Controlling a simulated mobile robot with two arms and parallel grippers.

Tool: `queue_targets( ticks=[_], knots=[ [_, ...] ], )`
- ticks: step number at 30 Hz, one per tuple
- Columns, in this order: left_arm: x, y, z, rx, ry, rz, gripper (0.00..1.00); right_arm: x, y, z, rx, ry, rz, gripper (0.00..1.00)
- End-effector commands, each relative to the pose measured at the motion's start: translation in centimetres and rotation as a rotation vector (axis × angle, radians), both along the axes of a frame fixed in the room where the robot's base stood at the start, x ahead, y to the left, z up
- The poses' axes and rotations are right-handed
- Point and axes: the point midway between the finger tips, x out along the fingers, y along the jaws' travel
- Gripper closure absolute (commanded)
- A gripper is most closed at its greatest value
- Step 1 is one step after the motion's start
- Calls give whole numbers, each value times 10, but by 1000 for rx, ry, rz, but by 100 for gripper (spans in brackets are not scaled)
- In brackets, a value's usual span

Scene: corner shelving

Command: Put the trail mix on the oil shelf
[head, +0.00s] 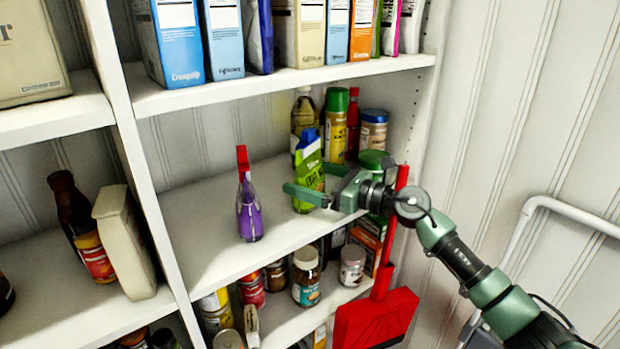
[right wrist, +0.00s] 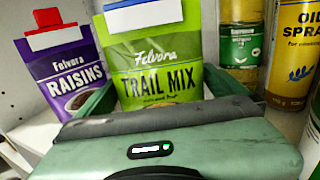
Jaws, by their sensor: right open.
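The trail mix (head: 309,172) is a green bag with a blue clip. It stands upright on the middle shelf (head: 205,225), the one with the oil bottles. It also shows in the right wrist view (right wrist: 155,65). My right gripper (head: 313,182) is open, with its fingers on either side of the bag's lower part; whether they touch it I cannot tell. The oil spray (right wrist: 292,55) stands to the right of the bag in the right wrist view. The bag's bottom is hidden there by my gripper. My left gripper is not in view.
A purple raisins bag (head: 249,208) with a red clip stands left of the trail mix. Bottles, a yellow can with a green cap (head: 336,125) and a jar (head: 373,130) stand behind. A red dustpan (head: 375,318) hangs in front at right. The shelf's left part is clear.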

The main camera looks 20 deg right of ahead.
Motion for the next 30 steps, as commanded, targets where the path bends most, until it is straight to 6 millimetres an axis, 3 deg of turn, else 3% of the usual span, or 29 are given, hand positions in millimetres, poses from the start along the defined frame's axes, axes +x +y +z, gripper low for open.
queue_targets(
  ticks=[2, 5, 18, 30],
  knots=[
    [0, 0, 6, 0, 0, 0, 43, 0, 0, 6, 0, 0, 0, 0],
    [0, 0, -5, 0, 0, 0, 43, -9, -10, -1, -3, 0, -3, 0],
    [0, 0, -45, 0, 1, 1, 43, -75, -69, -3, -3, 3, -1, 0],
    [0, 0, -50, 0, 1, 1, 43, -89, -81, 3, 0, 0, 0, 0]
  ],
)
